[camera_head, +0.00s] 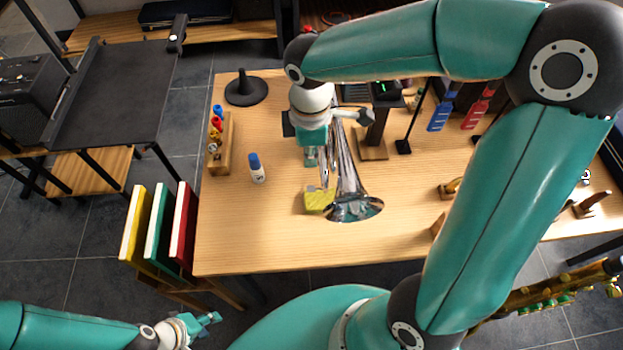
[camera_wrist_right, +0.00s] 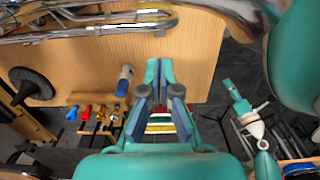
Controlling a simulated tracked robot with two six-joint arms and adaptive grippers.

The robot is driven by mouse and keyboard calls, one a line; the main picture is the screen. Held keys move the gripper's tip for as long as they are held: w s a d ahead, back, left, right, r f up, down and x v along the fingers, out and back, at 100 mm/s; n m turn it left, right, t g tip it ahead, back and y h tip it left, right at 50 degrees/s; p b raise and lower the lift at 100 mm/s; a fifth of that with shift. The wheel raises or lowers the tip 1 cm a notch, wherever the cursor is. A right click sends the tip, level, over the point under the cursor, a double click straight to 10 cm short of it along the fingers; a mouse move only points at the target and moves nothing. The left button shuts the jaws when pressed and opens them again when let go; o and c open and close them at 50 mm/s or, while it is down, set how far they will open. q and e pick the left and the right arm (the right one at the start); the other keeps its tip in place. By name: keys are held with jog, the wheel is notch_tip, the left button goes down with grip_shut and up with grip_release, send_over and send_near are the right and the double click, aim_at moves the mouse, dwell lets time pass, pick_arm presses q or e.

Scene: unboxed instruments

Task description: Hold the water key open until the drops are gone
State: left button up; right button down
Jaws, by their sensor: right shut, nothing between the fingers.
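A silver brass instrument (camera_head: 345,175) rests on the wooden table, its flared bell toward the front edge. Its shiny tubing (camera_wrist_right: 110,28) runs along the top of the right wrist view. A yellow cloth or pad (camera_head: 319,198) lies beside the bell. I cannot make out the water key or any drops. My right gripper (camera_head: 318,165) is over the table beside the instrument, partly hidden by its own wrist. Its fingers (camera_wrist_right: 160,92) are shut and empty in the wrist view. My left gripper (camera_head: 208,319) is low, off the table's front left; its finger gap is unclear.
A white bottle with a blue cap (camera_head: 257,168) stands left of the instrument. A wooden rack of coloured mouthpieces (camera_head: 222,155) and a black round-based stand (camera_head: 246,90) are farther left. Coloured books (camera_head: 160,230) stand off the left edge. The front left tabletop is clear.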

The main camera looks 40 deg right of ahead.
aim_at(310, 190)
notch_tip(310, 190, down, 10)
jog(key=shift+s+f, duration=0.15)
pick_arm(q)
jog(key=shift+r, duration=0.1)
pick_arm(e)
jog(key=shift+a, duration=0.1)
